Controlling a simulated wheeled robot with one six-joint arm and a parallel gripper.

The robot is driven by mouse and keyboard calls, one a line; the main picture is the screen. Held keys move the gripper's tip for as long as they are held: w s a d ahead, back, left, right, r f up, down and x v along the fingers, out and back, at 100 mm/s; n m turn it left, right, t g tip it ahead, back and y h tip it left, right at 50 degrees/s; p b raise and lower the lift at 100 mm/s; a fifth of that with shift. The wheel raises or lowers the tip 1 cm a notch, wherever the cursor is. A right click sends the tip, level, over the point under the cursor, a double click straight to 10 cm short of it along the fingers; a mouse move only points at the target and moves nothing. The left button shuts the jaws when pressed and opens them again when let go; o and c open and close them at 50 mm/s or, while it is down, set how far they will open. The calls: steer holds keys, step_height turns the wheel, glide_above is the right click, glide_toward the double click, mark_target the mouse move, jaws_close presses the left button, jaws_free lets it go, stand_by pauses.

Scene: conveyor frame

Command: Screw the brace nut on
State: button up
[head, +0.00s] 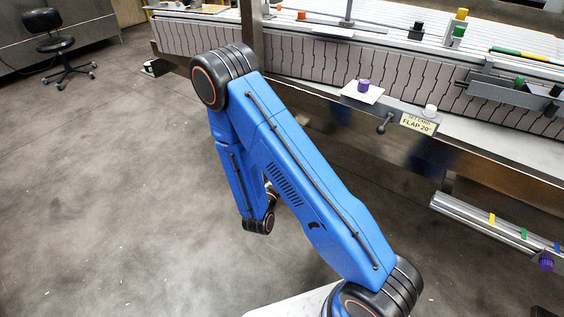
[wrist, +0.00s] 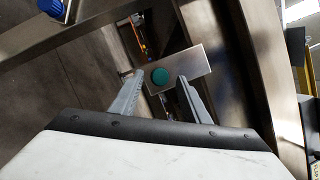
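In the wrist view my gripper (wrist: 159,80) is open, its two grey fingers spread apart. A round teal knob-like piece (wrist: 160,76) sits on a flat metal plate (wrist: 190,66) and shows between the fingertips. It looks to be beyond them; I cannot tell how far, and no contact shows. I cannot tell for sure whether this teal piece is the brace nut. A blue ridged knob (wrist: 52,7) shows at the top left corner, left of the fingers. In the head view my gripper is hidden behind my blue arm.
In the head view the conveyor frame (head: 470,150) runs across the back. A purple knob (head: 364,86) stands on a white plate, beside a black ball-ended lever (head: 384,124) and a "FLAP 20°" label (head: 418,124). A lower rail (head: 480,218) juts out right. Open floor lies left.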

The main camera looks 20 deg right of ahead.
steer(key=shift+s, duration=0.1)
steer(key=v, duration=1.7)
steer(key=shift+a, duration=0.1)
steer(key=s+d+r+m+g+h, duration=0.1)
steer(key=s+d+r+m+g, duration=0.4)
steer(key=d+r+m+g, duration=0.55)
steer(key=s+d+r+m+g, duration=0.55)
steer(key=d+m+g, duration=0.2)
steer(key=m, duration=0.55)
steer(key=s+a+r+m+t+y, duration=0.3)
steer(key=s+r+m+t+y, duration=0.3)
steer(key=m, duration=1.1)
steer(key=s+r+y, duration=0.3)
steer(key=r+y, duration=0.3)
steer(key=r, duration=0.1)
steer(key=shift+s+a+r+m+t+y, duration=0.2)
steer(key=shift+s+r+m+t+y, duration=0.1)
steer(key=shift+s+r+m+y, duration=0.1)
